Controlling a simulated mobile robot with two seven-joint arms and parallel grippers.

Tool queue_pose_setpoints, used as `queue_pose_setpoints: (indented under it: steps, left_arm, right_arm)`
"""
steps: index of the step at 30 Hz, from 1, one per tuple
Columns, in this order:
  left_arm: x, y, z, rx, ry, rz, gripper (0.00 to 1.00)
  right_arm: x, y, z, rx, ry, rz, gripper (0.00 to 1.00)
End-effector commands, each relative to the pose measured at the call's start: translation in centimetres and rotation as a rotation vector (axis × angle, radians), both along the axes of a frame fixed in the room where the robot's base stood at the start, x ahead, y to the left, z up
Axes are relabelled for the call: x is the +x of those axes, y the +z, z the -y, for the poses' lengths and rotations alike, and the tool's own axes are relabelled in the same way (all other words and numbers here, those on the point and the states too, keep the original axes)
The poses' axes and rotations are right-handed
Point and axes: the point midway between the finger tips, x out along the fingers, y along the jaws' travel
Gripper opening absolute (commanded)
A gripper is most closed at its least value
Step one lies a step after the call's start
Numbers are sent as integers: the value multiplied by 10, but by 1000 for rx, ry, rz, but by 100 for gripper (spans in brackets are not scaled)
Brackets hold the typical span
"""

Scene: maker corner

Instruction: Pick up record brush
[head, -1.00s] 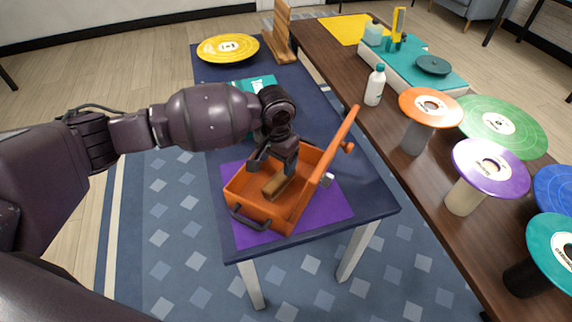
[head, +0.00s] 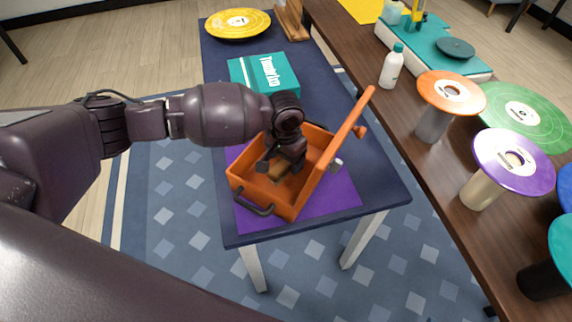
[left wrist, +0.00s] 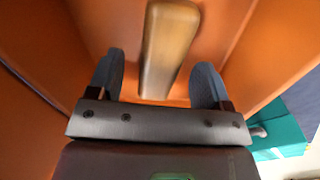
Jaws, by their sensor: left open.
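The record brush (left wrist: 168,48) is a wooden block lying in an open orange case (head: 308,194). In the head view only a small part of the brush (head: 277,179) shows beneath my left gripper (head: 280,168). My left gripper points down inside the case. In the left wrist view its two fingers (left wrist: 160,82) are open and stand apart, one to each side of the brush's near end. I see a gap between each finger and the brush. My right gripper is not in view.
The case sits on a purple mat (head: 343,204) on a dark blue table (head: 377,182), its lid (head: 345,130) raised on the right. A teal box (head: 264,73) and yellow record (head: 238,24) lie behind. A brown bench (head: 405,146) on the right holds records on stands and a white bottle (head: 392,68).

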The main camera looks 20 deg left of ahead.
Motion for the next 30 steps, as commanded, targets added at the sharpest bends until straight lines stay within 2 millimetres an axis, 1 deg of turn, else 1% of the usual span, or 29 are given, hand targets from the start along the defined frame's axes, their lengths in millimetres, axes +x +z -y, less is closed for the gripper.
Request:
queue_pose_setpoints:
  steps: [1, 5, 7, 13, 21, 24, 30]
  left_arm:
    - [-2, -14, -1, 2, 0, -8, 72]
    - [-1, -28, -1, 1, 1, -6, 72]
    - [-1, -30, -1, 1, 1, -4, 72]
    - [0, -28, 0, 1, 1, 0, 72]
    - [0, -28, 0, 0, 1, -1, 31]
    - [0, -28, 0, 0, 1, -1, 18]
    - [0, -28, 0, 0, 1, -1, 18]
  right_arm:
    - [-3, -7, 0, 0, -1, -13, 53]
    - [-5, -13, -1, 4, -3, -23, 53]
    - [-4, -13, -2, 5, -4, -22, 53]
    - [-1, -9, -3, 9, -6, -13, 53]
    - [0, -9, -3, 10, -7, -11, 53]
    - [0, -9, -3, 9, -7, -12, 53]
    - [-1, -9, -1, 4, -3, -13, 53]
